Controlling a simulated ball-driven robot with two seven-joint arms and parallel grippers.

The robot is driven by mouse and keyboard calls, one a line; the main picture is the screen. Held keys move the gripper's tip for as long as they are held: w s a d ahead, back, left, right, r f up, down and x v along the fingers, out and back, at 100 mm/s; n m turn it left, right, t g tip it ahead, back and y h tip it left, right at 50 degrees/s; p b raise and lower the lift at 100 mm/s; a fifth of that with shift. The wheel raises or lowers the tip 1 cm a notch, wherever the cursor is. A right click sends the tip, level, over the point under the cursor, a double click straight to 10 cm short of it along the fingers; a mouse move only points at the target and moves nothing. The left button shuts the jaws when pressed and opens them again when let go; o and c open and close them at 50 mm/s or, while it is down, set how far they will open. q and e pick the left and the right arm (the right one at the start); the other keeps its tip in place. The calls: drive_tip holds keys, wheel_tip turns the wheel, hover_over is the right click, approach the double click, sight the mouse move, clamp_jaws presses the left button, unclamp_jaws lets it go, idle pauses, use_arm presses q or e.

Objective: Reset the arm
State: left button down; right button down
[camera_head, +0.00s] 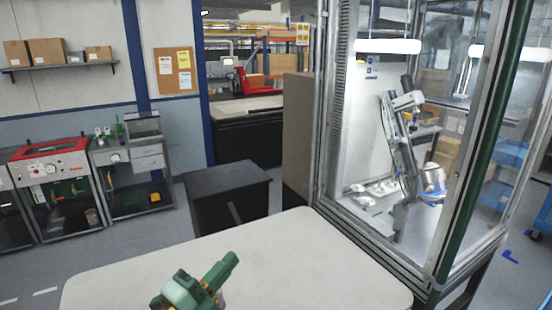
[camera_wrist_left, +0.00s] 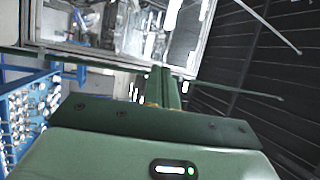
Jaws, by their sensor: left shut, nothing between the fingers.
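My left gripper (camera_head: 229,261) shows at the bottom of the head view, green, over the near part of a pale table (camera_head: 300,255). Its fingers point up and to the right, are closed together and hold nothing. In the left wrist view the shut fingers (camera_wrist_left: 164,78) stick out beyond the green gripper body. Most of my left arm is out of the frame. My right gripper is in neither view.
The visible tabletop is bare. A glass-walled machine enclosure (camera_head: 335,130) stands at its right edge, with equipment inside. A dark box (camera_head: 228,190) stands behind the table. Red and grey bench units (camera_head: 50,165) line the left wall.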

use_arm(q)
drive_tip(key=s+a+f+n+g+y, duration=0.1)
drive_tip(key=s+a+f+n+y, duration=0.2)
drive_tip(key=a+f+n+y, duration=0.35)
drive_tip(key=s+a+f+n+g+y, duration=0.1)
drive_tip(key=s+a+f+n+y, duration=0.2)
drive_tip(key=a+n+y, duration=0.55)
drive_tip(key=s+a+f+n+g+y, duration=0.1)
drive_tip(key=s+a+f+g, duration=0.25)
drive_tip(key=s, duration=0.35)
drive_tip(key=s+a+f+n+g+y, duration=0.1)
drive_tip(key=s+a+f+g, duration=0.1)
drive_tip(key=s+f+g, duration=0.35)
drive_tip(key=s+d+f+g+h+b, duration=0.15)
drive_tip(key=f+b, duration=0.55)
drive_tip(key=f, duration=1.3)
drive_tip(key=s+d+f+g+h+b, duration=0.2)
drive_tip(key=f+b, duration=0.5)
drive_tip(key=f, duration=1.3)
drive_tip(key=s+f+n+g+b, duration=0.1)
drive_tip(key=s+f+b, duration=0.5)
drive_tip(key=s+f, duration=0.4)
drive_tip(key=s+f+n+h+b, duration=0.1)
drive_tip(key=s+f+n+b, duration=0.1)
drive_tip(key=s+f+b, duration=0.4)
drive_tip(key=s+d+f, duration=0.1)
drive_tip(key=s+f, duration=0.4)
drive_tip(key=f, duration=0.7)
drive_tip(key=shift+s+f+g, duration=0.15)
drive_tip(key=shift+f+g, duration=0.2)
